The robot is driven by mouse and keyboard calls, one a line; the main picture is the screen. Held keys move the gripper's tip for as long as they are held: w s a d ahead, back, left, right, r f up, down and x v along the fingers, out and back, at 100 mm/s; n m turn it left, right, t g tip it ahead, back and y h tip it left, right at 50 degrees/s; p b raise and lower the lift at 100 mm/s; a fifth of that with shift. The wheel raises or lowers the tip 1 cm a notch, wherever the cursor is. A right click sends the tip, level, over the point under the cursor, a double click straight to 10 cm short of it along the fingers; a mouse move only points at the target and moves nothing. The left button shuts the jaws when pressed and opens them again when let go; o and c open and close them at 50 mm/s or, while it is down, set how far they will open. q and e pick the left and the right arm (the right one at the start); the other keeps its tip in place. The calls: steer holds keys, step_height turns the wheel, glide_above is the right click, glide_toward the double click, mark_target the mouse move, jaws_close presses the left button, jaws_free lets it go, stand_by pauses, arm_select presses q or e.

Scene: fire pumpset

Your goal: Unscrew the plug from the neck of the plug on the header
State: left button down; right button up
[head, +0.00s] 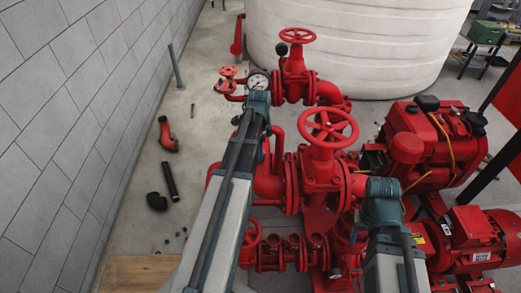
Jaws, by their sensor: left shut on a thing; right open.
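The red pump set's pipework fills the middle of the head view, with a large handwheel valve (328,128) at its centre. A lower run of red flanged pipe (282,252) crosses below it. I cannot pick out the plug or its neck for certain. My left arm rises from the bottom centre to a dark joint beside the pressure gauge (258,81). My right arm rises at the lower right to a dark joint right of the central valve. Both grippers are hidden behind the arms and pipework, so their contact with the plug does not show.
A grey block wall (70,120) bounds the left. A red elbow (167,135), black pipe (169,181) and black elbow (156,201) lie on the floor. A white tank (400,45) stands behind; a red engine (430,145) and motor (480,235) stand right.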

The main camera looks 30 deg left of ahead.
arm_select(q)
steer(key=n, duration=0.3)
steer(key=shift+n, duration=0.8)
steer(key=n, duration=0.3)
steer(key=shift+n, duration=0.8)
steer(key=n, duration=0.3)
steer(key=shift+n, duration=0.7)
